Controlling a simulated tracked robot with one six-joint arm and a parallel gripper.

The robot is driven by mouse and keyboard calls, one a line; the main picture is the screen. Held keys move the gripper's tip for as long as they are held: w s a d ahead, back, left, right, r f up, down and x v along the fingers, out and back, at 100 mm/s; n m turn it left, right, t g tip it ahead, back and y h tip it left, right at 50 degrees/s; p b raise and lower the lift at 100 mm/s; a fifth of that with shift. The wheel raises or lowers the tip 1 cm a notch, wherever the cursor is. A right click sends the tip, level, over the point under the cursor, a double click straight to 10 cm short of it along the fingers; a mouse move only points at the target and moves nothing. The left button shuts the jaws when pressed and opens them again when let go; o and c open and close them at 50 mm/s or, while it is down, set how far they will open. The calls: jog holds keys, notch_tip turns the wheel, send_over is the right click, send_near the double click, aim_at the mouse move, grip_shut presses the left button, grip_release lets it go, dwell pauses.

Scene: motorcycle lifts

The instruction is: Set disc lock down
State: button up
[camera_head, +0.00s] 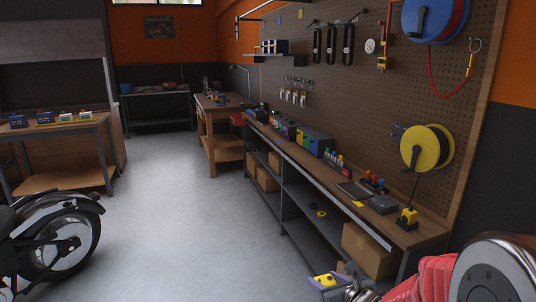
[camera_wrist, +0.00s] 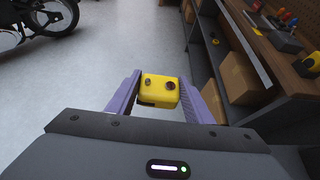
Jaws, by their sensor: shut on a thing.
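The disc lock (camera_wrist: 158,91) is a small yellow block with two dark round spots on its face. It sits between the purple fingers of my gripper (camera_wrist: 160,98), which is shut on it. In the head view the yellow disc lock (camera_head: 325,279) shows low at the bottom, in my gripper (camera_head: 328,284), with my red arm to the right. It is held in the air in front of the long workbench (camera_head: 325,177), below the level of its top and apart from it.
The bench top holds a grey tray (camera_head: 355,190), a dark grey box (camera_head: 382,204), a yellow block (camera_head: 407,218) under the yellow reel (camera_head: 424,148), and several boxes farther along. A motorcycle (camera_head: 55,240) stands left; the floor between is clear.

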notch_tip(320, 180, down, 7)
jog(key=s, duration=0.2)
dwell(0.3)
jog(key=shift+w+f, duration=0.1)
